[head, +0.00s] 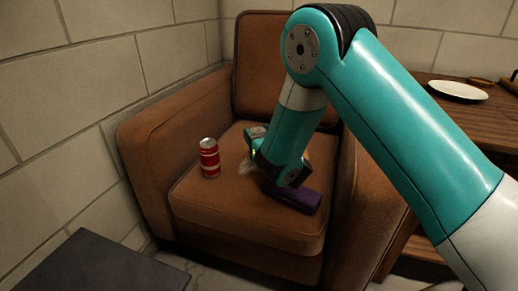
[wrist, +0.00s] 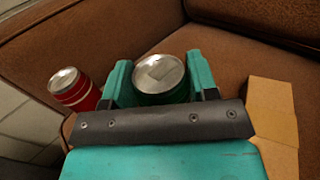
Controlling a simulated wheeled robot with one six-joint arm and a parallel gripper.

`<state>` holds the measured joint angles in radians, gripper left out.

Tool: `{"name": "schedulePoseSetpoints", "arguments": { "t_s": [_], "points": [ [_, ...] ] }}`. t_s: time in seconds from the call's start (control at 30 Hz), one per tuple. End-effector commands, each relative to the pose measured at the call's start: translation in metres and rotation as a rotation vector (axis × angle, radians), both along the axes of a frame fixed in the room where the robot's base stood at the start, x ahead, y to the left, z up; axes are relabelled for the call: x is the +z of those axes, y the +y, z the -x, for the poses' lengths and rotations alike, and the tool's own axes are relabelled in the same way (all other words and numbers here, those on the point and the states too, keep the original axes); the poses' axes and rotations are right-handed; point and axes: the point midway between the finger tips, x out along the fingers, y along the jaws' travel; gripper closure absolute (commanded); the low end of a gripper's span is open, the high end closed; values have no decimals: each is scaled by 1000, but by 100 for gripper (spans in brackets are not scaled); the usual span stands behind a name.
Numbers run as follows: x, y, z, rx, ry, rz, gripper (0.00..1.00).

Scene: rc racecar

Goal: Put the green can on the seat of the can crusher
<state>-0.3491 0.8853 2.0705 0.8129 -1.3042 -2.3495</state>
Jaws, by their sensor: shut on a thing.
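My gripper (head: 256,150) is low over the seat of a brown armchair. In the wrist view my gripper (wrist: 160,82) has its teal fingers on either side of a can with a silver top and a dark green side, the green can (wrist: 162,97). It is shut on this can. In the head view the can is mostly hidden by the gripper. I cannot tell whether its base touches the seat. I cannot make out a can crusher in either view.
A red can (head: 209,158) stands on the armchair seat (head: 240,215), left of my gripper; it also shows in the wrist view (wrist: 76,90). A dark purple object (head: 291,197) lies right of the gripper. A wooden table (head: 445,112) with a white plate (head: 457,90) stands right.

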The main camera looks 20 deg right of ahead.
Motion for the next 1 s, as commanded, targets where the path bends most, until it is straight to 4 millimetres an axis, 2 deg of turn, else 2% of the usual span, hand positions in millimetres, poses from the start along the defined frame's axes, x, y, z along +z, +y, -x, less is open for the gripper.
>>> {"name": "schedulePoseSetpoints", "arguments": {
  "t_s": [0.03, 0.1, 0.37, 0.57, 0.6, 0.7, 1.0],
  "points": [
    [-16, 0, 0, 0, 0, 0, 76],
    [-21, 0, 0, 0, -1, 0, 76],
    [-18, 0, 0, 1, 0, 1, 76],
    [-24, 1, 0, 1, 0, 2, 76],
    [-23, 0, 0, 0, -1, 2, 40],
    [-23, 0, 0, 0, 0, 1, 21],
    [-20, 0, 0, 0, -1, 0, 21]
  ]
}}
